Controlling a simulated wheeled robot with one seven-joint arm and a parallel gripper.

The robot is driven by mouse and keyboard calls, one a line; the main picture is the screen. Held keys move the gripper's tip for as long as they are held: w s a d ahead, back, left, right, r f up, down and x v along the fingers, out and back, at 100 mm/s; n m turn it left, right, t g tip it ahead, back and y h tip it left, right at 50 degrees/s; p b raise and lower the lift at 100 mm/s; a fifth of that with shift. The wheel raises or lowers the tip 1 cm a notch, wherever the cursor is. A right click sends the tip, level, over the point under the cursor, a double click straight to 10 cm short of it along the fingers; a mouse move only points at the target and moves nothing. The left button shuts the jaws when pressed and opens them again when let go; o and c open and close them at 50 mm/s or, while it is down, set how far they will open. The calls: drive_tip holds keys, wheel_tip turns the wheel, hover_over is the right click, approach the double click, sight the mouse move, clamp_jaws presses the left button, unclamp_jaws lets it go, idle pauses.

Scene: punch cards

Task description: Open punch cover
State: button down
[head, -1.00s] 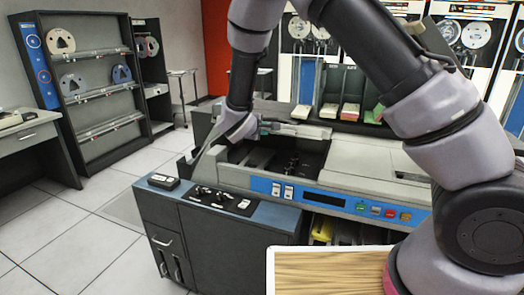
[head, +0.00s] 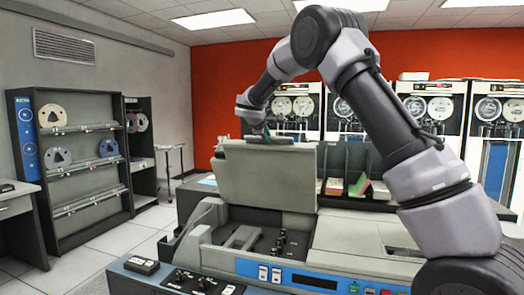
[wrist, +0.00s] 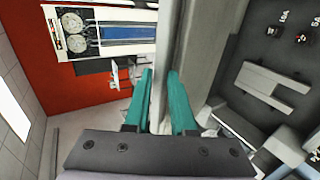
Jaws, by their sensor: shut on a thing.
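The punch cover (head: 267,176) is a grey-beige panel that stands raised, nearly upright, at the back of the punch machine (head: 345,247) in the head view. The dark well (head: 262,238) it belongs to lies open below it, with black mechanism parts inside. My gripper (head: 262,138) is at the top edge of the cover. In the wrist view its two teal fingers (wrist: 163,98) are closed around the edge of the cover (wrist: 196,60), one finger on each side. In the head view the fingers are small and partly hidden.
A blue front panel with buttons (head: 268,274) runs along the machine. Card bins (head: 345,180) with coloured cards stand behind it to the right. A tape rack (head: 70,160) stands at the left, with tape drives (head: 430,115) at the back. The floor between rack and machine is clear.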

drive_tip(key=shift+w+d+r, duration=0.2)
drive_tip(key=shift+w+r, duration=0.15)
drive_tip(key=shift+w, duration=0.25)
drive_tip(key=shift+w+d+r, duration=0.2)
drive_tip(key=shift+w+r, duration=0.1)
drive_tip(key=shift+w, duration=0.3)
drive_tip(key=c, duration=0.8)
unclamp_jaws()
drive_tip(key=v, duration=1)
drive_tip(key=shift+s, duration=0.35)
drive_tip(key=shift+r, duration=0.15)
